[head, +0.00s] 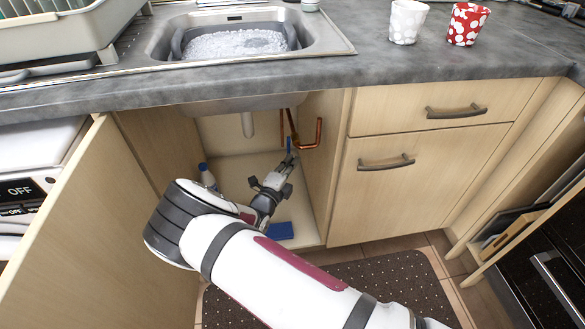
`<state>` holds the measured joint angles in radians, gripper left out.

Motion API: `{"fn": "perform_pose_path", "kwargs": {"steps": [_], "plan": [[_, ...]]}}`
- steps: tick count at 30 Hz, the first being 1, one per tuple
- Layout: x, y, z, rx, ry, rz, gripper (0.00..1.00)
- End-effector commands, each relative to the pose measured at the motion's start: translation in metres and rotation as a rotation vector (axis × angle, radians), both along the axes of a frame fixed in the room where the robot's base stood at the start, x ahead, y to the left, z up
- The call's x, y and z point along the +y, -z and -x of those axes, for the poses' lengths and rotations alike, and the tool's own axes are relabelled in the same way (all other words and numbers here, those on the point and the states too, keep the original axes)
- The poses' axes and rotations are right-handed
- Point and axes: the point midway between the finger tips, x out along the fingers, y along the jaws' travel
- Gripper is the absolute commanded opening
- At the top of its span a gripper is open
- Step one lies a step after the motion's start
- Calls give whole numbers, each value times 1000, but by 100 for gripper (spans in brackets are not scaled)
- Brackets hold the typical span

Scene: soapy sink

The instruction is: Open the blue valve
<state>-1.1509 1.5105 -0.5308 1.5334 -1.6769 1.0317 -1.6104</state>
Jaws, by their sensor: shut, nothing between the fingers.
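The blue valve (289,144) is a small blue handle on the copper pipe (310,147) inside the open cabinet under the sink. It shows just above my gripper's tip. My gripper (290,161) is inside the cabinet, pointing up towards the valve, with its fingers together and nothing seen between them. The fingertips are very close to the valve or touching it; I cannot tell which. The valve's lower part is partly hidden by the fingers.
A bottle (208,177) stands in the cabinet, left of my gripper, and a blue block (279,231) lies near its front edge. The sink (330,42) above holds a suds-filled basin (235,44). The cabinet door (75,220) stands open at left. Drawers (430,105) close the right side.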

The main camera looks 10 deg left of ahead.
Motion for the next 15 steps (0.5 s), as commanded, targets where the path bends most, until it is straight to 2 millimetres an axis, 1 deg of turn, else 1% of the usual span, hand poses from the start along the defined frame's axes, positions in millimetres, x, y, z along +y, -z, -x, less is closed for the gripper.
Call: {"fn": "perform_pose_path", "kwargs": {"steps": [10, 15], "plan": [[0, 0, 0, -6, 0, -2, 0], [1, 4, -2, -39, -1, -12, 0]]}}
